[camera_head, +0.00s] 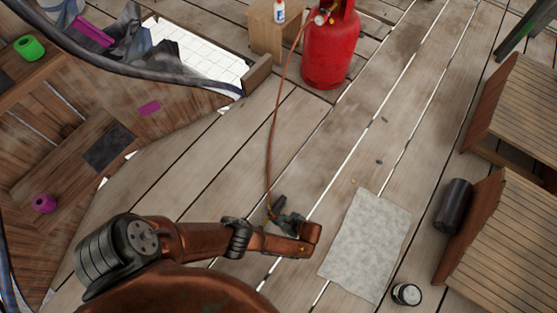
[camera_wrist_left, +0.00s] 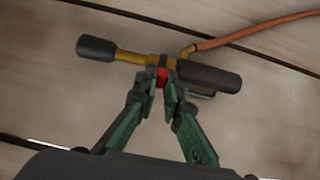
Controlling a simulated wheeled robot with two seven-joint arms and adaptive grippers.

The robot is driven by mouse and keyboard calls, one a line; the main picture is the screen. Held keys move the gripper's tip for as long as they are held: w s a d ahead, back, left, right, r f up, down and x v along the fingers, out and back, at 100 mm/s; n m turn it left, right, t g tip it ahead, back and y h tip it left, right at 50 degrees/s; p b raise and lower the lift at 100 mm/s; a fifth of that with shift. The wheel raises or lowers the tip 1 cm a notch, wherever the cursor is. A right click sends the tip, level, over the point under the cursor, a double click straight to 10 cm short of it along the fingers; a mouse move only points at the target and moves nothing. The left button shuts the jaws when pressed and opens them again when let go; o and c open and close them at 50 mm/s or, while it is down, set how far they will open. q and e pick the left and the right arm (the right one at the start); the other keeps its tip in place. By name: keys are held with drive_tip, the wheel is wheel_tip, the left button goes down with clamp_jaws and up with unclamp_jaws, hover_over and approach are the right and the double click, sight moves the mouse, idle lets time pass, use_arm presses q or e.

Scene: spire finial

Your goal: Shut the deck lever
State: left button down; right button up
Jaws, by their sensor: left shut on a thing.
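A torch with a black nozzle, a brass tube and a black grip (camera_wrist_left: 210,77) lies on the deck planks in the left wrist view. An orange hose joins it. A small red piece (camera_wrist_left: 161,77), possibly the lever, sits at its middle. My left gripper (camera_wrist_left: 163,84) has green fingers, with their dark tips closed at the red piece; the tips partly hide it. In the head view my left gripper (camera_head: 288,222) is low over the planks at the hose end, and the torch is mostly hidden there. My right gripper is not in view.
The hose (camera_head: 272,140) runs to a red gas cylinder (camera_head: 330,48) at the back, beside a wooden box (camera_head: 268,38). A grey mat (camera_head: 370,245), a can (camera_head: 406,294) and slatted wooden furniture (camera_head: 510,250) stand right. The deck edge drops off at left. The middle planks are clear.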

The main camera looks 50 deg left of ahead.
use_arm(q)
drive_tip(key=shift+d+f, duration=0.1)
drive_tip(key=shift+d, duration=0.25)
drive_tip(key=c, duration=2)
unclamp_jaws()
drive_tip(key=shift+a, duration=0.15)
drive_tip(key=shift+c, duration=0.2)
drive_tip(key=v, duration=1.2)
drive_tip(key=shift+f, duration=0.1)
